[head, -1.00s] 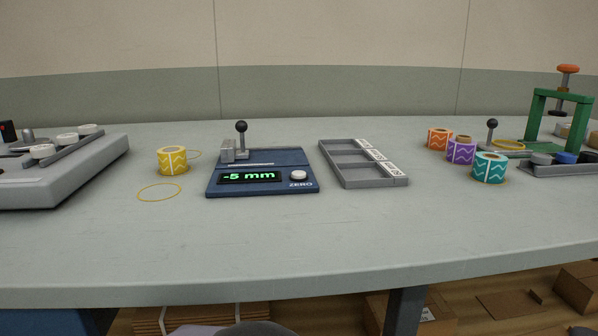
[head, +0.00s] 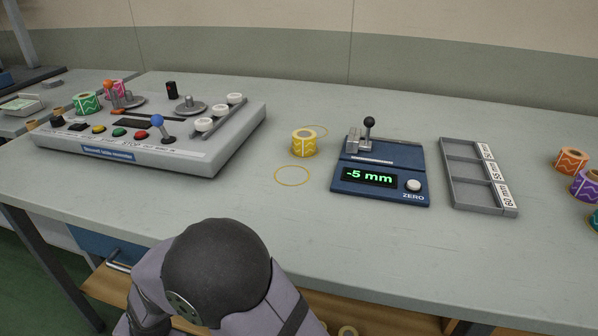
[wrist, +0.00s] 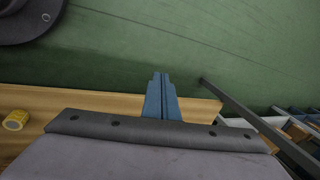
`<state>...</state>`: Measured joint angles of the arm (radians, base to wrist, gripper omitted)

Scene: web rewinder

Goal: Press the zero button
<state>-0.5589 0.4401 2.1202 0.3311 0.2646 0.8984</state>
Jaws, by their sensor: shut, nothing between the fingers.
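The blue measuring device (head: 350,189) sits on the grey-green table, with a lever with a black ball (head: 369,123) at its back. Its green display (head: 369,177) reads "-5 mm". The white round zero button (head: 413,186) is at its front right, above the label ZERO, with nothing touching it. My gripper (wrist: 161,76) shows in the wrist view as two blue fingers closed together and empty. It is over the green floor and a wooden shelf, away from the device. In the head view my gripper is not visible; only my arm shows at the bottom.
A yellow label roll (head: 303,143) stands left of the device, near yellow rings on the table (head: 260,215). A grey compartment tray (head: 463,206) lies to the right. A grey control console (head: 150,160) fills the left. The table in front of the device is clear.

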